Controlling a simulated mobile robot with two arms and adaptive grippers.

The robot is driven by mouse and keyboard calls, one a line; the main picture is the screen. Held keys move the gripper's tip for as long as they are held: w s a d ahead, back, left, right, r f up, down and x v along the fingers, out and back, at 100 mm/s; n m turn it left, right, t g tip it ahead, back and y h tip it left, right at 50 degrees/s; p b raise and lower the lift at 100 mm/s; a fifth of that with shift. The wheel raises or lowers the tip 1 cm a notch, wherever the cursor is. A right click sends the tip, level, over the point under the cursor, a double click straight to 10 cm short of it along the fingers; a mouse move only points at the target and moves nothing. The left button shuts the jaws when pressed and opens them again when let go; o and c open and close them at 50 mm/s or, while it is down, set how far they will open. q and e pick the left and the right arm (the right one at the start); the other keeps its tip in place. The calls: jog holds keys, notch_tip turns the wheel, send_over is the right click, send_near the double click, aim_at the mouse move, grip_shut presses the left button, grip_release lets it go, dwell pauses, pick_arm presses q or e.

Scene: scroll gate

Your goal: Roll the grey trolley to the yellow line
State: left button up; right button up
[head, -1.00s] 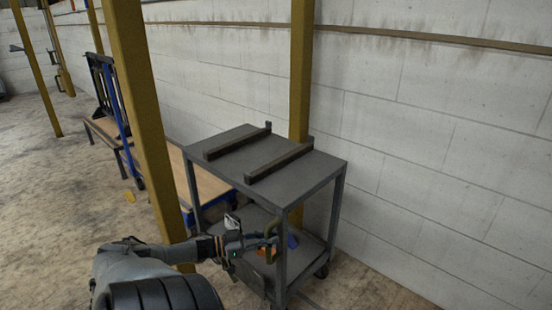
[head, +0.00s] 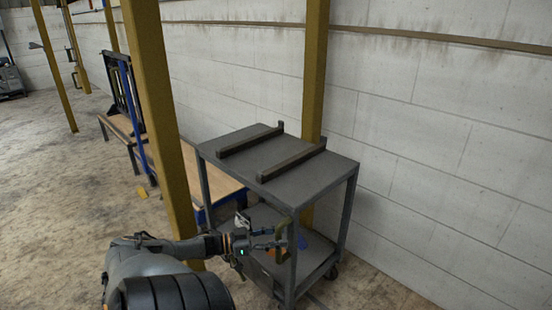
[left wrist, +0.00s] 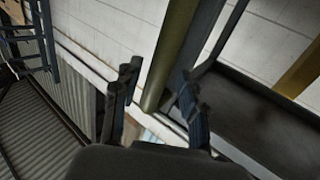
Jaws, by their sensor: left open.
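The grey trolley (head: 312,181) stands upright on its castors by the white block wall. It has a flat top and a lower shelf (head: 318,252). My left gripper (head: 277,238) is open beside the trolley's near corner leg (head: 292,262), below the top. I cannot tell whether the leg is between its fingers. In the left wrist view the two dark fingers (left wrist: 155,104) are apart, with a grey shelf surface (left wrist: 262,118) to their right. My right gripper is not in view. I see no clear yellow line on the floor.
Two dark bars (head: 291,158) lie on the trolley's top. A yellow post (head: 158,115) stands left of the trolley, another (head: 315,70) behind it. A wooden-decked blue cart (head: 213,184) stands close behind on the left. Concrete floor (head: 60,220) is open at left.

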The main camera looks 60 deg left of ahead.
pick_arm(q)
jog(key=v, duration=1.2)
